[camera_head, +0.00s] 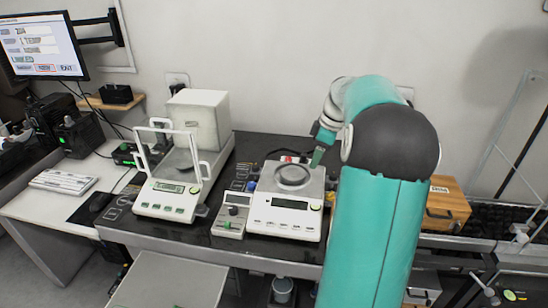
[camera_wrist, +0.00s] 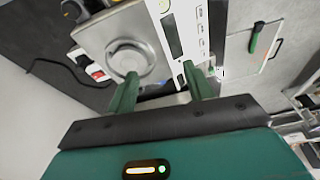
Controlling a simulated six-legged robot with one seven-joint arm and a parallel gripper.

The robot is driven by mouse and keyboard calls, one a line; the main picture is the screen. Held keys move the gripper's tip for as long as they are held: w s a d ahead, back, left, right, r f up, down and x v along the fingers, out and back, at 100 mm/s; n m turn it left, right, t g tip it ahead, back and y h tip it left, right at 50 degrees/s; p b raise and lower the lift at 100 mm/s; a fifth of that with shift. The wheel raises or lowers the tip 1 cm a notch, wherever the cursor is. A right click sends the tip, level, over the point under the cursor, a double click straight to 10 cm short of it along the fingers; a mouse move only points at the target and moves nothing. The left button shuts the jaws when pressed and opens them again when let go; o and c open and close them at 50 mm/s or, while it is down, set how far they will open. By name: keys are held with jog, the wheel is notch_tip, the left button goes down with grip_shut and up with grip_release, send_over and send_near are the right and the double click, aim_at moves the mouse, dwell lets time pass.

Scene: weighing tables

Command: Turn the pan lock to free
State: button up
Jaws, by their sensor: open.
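A white balance (camera_head: 286,222) with a round weighing pan (camera_head: 292,176) stands on the dark bench. The same balance (camera_wrist: 172,30) and its pan (camera_wrist: 128,60) show tilted in the wrist view. I cannot tell for sure which part is the pan lock. My gripper (camera_wrist: 160,71) is open, with its two green fingers apart over the balance's edge and nothing seen between them. In the head view my gripper (camera_head: 318,156) is at the balance's back right, partly hidden by my arm.
A second balance (camera_head: 168,199) with an open glass frame stands to the left, before a white box (camera_head: 199,118). A wooden box (camera_head: 443,205) is to the right, behind my arm.

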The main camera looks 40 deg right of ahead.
jog(key=a+r+m, duration=0.1)
jog(key=a+r, duration=0.1)
jog(key=a, duration=0.6)
jog(key=a+r+h, duration=0.1)
jog(key=a+r, duration=0.2)
jog(key=a, duration=0.4)
jog(key=shift+w+a+r+m+h, duration=0.2)
jog(key=shift+w+a+m+h, duration=0.1)
jog(key=shift+w+a+m, duration=0.1)
jog(key=shift+c, duration=0.4)
